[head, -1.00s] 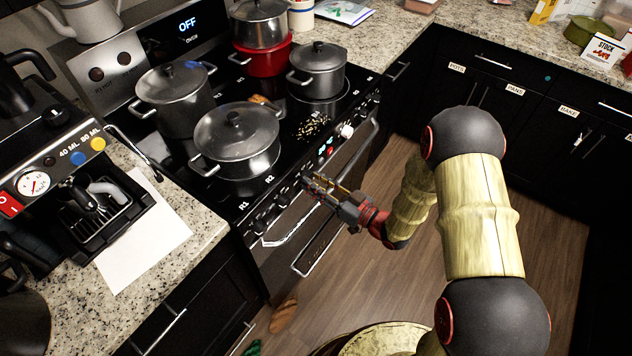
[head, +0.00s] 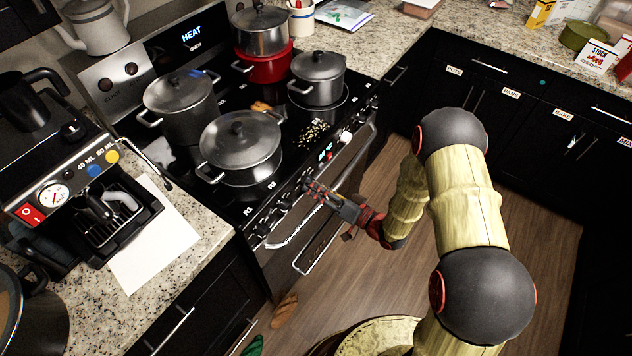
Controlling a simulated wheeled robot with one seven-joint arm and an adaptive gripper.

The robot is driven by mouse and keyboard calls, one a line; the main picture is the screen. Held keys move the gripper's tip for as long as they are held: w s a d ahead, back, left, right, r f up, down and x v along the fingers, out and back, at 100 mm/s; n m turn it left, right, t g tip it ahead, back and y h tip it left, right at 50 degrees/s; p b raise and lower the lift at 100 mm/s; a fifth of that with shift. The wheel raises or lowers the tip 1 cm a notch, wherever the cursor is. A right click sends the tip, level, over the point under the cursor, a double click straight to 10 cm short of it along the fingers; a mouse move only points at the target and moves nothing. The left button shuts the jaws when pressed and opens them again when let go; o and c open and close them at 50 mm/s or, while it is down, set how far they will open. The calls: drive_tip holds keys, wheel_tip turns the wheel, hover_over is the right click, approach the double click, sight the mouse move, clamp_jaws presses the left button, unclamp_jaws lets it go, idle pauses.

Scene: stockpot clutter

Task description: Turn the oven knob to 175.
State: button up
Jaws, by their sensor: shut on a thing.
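The black stove (head: 225,205) stands at the centre left, with a row of knobs along its front panel. My gripper (head: 310,187) reaches that panel from the right and is shut on a knob, taken to be the oven knob. The jaws cover this knob, so its pointer and any 175 mark cannot be read.
Several pots, including a large lidded pot (head: 240,150) and a red pot (head: 266,68), stand on the cooktop. The oven door handle (head: 350,187) runs below the panel. A coffee machine (head: 90,200) stands on the left counter. A loaf (head: 284,311) lies on the floor.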

drive_tip(key=m+g+p, duration=0.1)
drive_tip(key=m+p, duration=0.6)
drive_tip(key=m, duration=0.3)
drive_tip(key=shift+w+m, duration=0.1)
drive_tip(key=shift+m, duration=0.2)
drive_tip(key=shift+d+p, duration=0.1)
drive_tip(key=shift+p, duration=0.2)
drive_tip(key=o, duration=1.1)
drive_tip(key=shift+o, duration=0.3)
drive_tip(key=f+v, duration=0.1)
drive_tip(key=v, duration=1.1)
drive_tip(key=shift+r, duration=0.35)
drive_tip(key=shift+w, duration=0.1)
